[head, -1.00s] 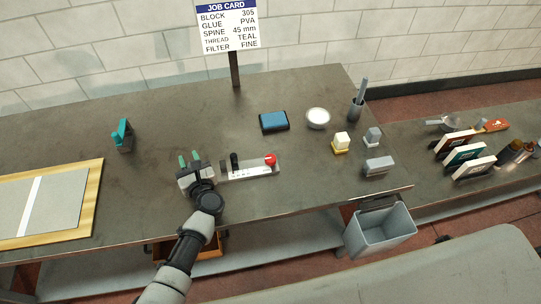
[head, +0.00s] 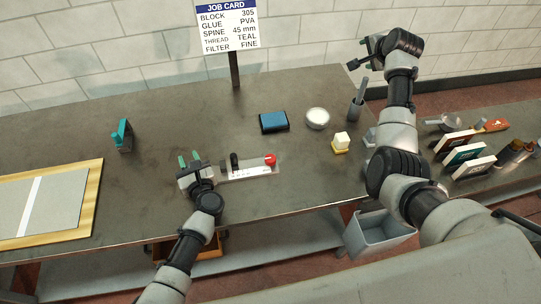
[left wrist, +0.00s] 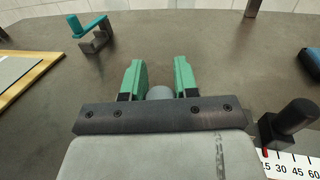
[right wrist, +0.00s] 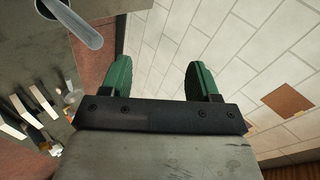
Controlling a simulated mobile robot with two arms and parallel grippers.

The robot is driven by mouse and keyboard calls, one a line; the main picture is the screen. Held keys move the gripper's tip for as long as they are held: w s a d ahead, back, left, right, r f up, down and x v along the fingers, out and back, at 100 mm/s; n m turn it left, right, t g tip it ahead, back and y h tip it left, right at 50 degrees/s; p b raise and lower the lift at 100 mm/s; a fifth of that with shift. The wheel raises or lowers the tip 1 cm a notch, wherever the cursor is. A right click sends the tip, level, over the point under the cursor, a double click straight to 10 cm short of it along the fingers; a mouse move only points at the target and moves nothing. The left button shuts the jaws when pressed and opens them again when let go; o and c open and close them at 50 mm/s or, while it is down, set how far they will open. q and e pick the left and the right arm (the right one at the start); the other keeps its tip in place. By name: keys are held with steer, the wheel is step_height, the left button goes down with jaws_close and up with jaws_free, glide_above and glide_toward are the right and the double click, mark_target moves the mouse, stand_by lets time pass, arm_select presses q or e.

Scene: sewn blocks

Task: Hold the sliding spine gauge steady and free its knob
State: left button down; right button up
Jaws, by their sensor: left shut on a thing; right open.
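The spine gauge (head: 251,173) is a pale, flat ruler-like bar on the bench, with a black upright slider (head: 234,160) near its left end and a round red knob (head: 270,159) at its right end. My left gripper (head: 189,160) is at the gauge's left end, shut on a grey rounded piece (left wrist: 159,92) between its green fingers. In the left wrist view the black slider (left wrist: 290,121) stands beside a red mark on the numbered scale (left wrist: 292,167). My right gripper (head: 360,52) is raised, open and empty, beyond the bench's right end, far from the knob.
A teal clamp-like item (head: 122,135) and framed board (head: 95,190) lie left. A grey bin (head: 380,235) hangs at the right edge.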

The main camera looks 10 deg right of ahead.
steer(key=s+a+n+g+y, duration=0.1)
steer(key=s+a+g+y, duration=0.15)
steer(key=a, duration=1.25)
steer(key=s+a+n+g+y, duration=0.2)
steer(key=a+g, duration=0.2)
steer(key=a, duration=1.1)
steer(key=n+g+h, duration=0.4)
glide_above(270, 158)
step_height(270, 158, down, 9)
step_height(270, 158, down, 11)
steer(key=shift+f, duration=0.2)
steer(key=c, duration=0.9)
